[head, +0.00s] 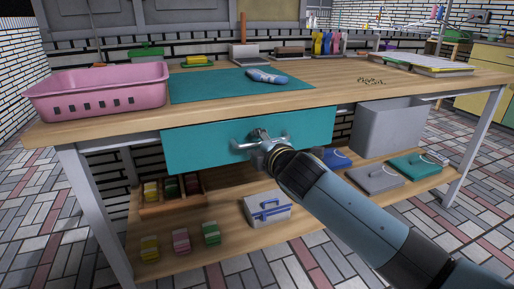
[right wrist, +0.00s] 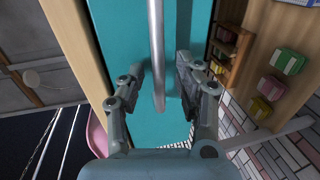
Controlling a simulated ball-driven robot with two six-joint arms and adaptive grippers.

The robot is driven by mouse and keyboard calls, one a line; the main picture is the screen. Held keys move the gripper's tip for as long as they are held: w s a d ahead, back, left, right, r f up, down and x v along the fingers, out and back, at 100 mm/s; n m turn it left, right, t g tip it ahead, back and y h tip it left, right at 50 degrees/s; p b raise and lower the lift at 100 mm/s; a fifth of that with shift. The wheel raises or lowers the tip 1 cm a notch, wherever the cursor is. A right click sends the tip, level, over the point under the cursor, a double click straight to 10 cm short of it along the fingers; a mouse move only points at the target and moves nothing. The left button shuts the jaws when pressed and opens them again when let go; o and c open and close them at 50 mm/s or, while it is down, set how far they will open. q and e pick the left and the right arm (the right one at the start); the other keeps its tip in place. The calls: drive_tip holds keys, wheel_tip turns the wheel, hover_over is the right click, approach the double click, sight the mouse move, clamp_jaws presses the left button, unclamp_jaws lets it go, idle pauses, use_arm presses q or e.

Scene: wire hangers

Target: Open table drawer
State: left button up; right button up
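The teal table drawer (head: 190,150) sits under the front edge of the wooden table (head: 405,88), and its front looks flush, with no open gap visible. Its grey bar handle (head: 238,146) is at the middle of the front. My right gripper (head: 257,140) is at the handle and covers part of it. In the right wrist view, the two fingers of my right gripper (right wrist: 161,70) are open, one on each side of the handle bar (right wrist: 157,40), with gaps between bar and fingers. The teal front (right wrist: 128,50) lies behind the bar. My left gripper is out of view.
A pink basket (head: 97,90) and a teal mat (head: 215,87) are on the tabletop. Below, the lower shelf (head: 190,262) holds a small white box (head: 267,208), several coloured blocks and a grey bin (head: 388,125). The tiled floor in front is clear.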

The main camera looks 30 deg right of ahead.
drive_tip(key=shift+w+d, duration=0.1)
drive_tip(key=shift+w, duration=0.25)
clamp_jaws()
idle(0.3)
